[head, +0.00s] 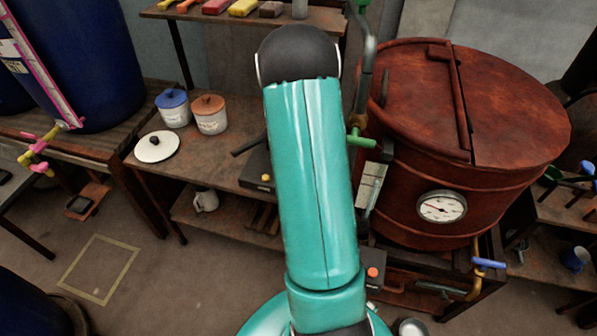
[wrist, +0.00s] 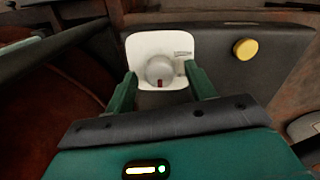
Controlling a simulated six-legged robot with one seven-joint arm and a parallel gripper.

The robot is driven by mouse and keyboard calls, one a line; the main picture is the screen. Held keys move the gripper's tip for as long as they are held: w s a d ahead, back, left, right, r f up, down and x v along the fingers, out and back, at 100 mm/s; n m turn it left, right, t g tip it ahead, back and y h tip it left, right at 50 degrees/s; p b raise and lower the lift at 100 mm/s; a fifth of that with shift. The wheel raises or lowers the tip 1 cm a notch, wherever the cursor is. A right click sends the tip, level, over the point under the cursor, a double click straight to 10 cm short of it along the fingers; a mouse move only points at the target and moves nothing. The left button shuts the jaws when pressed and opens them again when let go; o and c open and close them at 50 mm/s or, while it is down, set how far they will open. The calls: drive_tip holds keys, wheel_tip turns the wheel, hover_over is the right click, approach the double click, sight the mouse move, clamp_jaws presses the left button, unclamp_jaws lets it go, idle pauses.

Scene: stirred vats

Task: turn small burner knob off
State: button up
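In the wrist view, a round grey knob (wrist: 159,69) with a dark red mark at its lower edge sits on a white plate (wrist: 147,45) on a dark panel. My gripper (wrist: 160,81) is open, with one green finger on each side of the knob. Gaps show between the fingers and the knob; whether the fingertips reach its depth I cannot tell. In the head view, a dark box with a yellow button (head: 265,178), likely the small burner, is partly covered by my arm. The knob and my gripper are hidden there.
A yellow round button (wrist: 245,49) is on the panel right of the knob. A big rusty vat (head: 520,130) with a dial gauge (head: 441,206) stands right of my arm. Blue-lidded (head: 173,108) and orange-lidded (head: 210,114) jars and a white lid (head: 156,146) are on the left bench.

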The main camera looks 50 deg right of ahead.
wheel_tip(320, 180, up, 14)
drive_tip(key=shift+w+a, duration=0.15)
drive_tip(key=shift+w, duration=0.05)
idle(0.4)
idle(0.5)
drive_tip(key=a+r+n+t, duration=0.35)
drive_tip(key=a+r, duration=0.85)
drive_tip(key=a, duration=0.5)
drive_tip(key=s+a+r+n+t, duration=0.1)
drive_tip(key=s+a+r+n, duration=0.1)
drive_tip(key=s+a, duration=0.4)
drive_tip(key=s+a+r+n+t, duration=0.1)
drive_tip(key=s+a+r+n, duration=0.2)
drive_tip(key=a, duration=0.7)
drive_tip(key=s+n, duration=0.2)
drive_tip(key=shift+s+r, duration=0.2)
drive_tip(key=shift+s, duration=0.15)
